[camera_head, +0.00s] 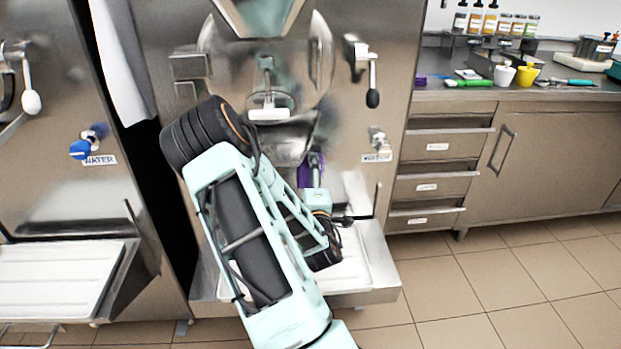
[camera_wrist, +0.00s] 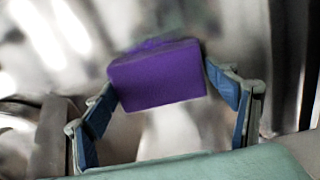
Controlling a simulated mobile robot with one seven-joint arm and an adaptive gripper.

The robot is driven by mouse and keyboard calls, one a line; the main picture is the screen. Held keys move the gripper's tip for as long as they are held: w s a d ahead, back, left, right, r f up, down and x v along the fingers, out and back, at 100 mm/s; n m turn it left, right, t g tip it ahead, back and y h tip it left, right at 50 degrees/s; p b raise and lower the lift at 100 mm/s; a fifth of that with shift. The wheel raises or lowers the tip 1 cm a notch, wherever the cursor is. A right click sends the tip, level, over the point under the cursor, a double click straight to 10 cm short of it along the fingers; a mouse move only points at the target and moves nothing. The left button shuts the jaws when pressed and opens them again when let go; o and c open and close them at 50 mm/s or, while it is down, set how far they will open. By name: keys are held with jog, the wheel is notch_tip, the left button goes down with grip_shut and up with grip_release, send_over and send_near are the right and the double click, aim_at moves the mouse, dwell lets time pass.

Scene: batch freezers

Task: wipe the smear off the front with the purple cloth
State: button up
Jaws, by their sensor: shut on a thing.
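The purple cloth (camera_wrist: 157,76) is a folded block between the blue-padded fingertips of my gripper (camera_wrist: 160,84) in the wrist view. The gripper is shut on it. In the head view a bit of the cloth (camera_head: 304,174) shows behind my arm, low in front of the middle freezer's steel front (camera_head: 345,135). The cloth is close to the steel, but I cannot tell whether it touches. A dull grey patch lies on the front around the chute; I cannot tell smear from reflection there. My arm hides part of the lower front.
A black-knobbed lever (camera_head: 372,97) and a water tap (camera_head: 377,140) stick out at the right of the front. The outlet handle (camera_head: 268,113) is at its middle. A white drip tray (camera_head: 352,268) lies below. Another freezer stands left; drawers (camera_head: 437,148) stand right.

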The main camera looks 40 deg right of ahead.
jog(key=shift+w+d, duration=0.15)
jog(key=shift+s+d+b, duration=0.4)
jog(key=shift+s+d, duration=0.15)
jog(key=shift+d, duration=0.3)
jog(key=shift+s+d+b, duration=0.35)
jog(key=shift+s+d, duration=0.2)
jog(key=shift+d, duration=0.25)
jog(key=shift+w, duration=0.15)
jog(key=shift+w+a+r+b, duration=0.1)
jog(key=shift+w+a+b, duration=0.1)
jog(key=shift+w+a, duration=0.6)
jog(key=shift+w+a+r+b, duration=0.1)
jog(key=shift+w+a+b, duration=0.1)
jog(key=shift+w+a, duration=0.55)
jog(key=shift+c, duration=0.4)
jog(key=shift+s+a, duration=0.2)
jog(key=shift+s, duration=0.05)
jog(key=shift+f, duration=0.1)
jog(key=shift+s+a+f, duration=0.1)
jog(key=shift+s+a, duration=0.1)
jog(key=shift+s, duration=0.1)
jog(key=shift+c, duration=0.2)
jog(key=shift+d+b+v, duration=0.1)
jog(key=shift+b+v, duration=0.2)
jog(key=shift+v, duration=1.05)
jog(key=shift+d+b+v, duration=0.15)
jog(key=shift+b+v, duration=0.15)
jog(key=shift+v, duration=1.05)
